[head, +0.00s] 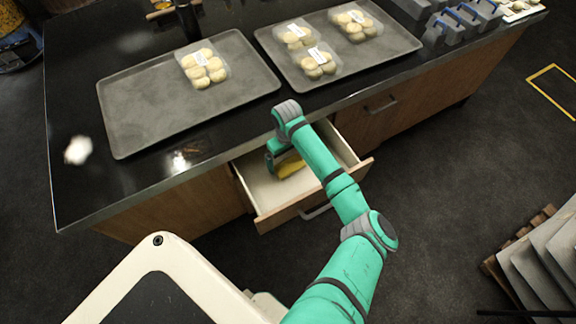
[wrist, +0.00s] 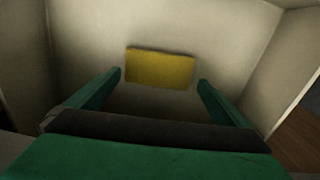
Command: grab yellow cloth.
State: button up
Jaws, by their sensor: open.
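The yellow cloth (wrist: 160,69) lies in an open drawer and looks like a flat rectangle in the wrist view. In the head view the yellow cloth (head: 291,166) shows beside my gripper, partly covered by it. My gripper (wrist: 160,80) is open, with one green finger on each side of the cloth's near edge. The fingers look apart from the cloth, and I cannot tell how far above it they are. In the head view my gripper (head: 278,158) reaches down into the drawer (head: 262,196).
The drawer walls (wrist: 262,75) stand close around my gripper. The dark counter (head: 80,190) overhangs behind the drawer. On it are two grey trays (head: 150,115) with packs of round pale food (head: 204,68). Stacked panels (head: 550,255) stand at the right; the floor before them is clear.

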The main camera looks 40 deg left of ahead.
aim_at(289, 167)
jog(key=shift+w+d+f, duration=0.1)
jog(key=shift+d+f, duration=0.05)
jog(key=shift+f, duration=0.45)
jog(key=shift+w+d+f, duration=0.1)
jog(key=shift+d+f, duration=0.05)
jog(key=shift+f, duration=0.45)
jog(key=shift+s+a, duration=0.1)
jog(key=c, duration=0.7)
jog(key=shift+c, duration=0.2)
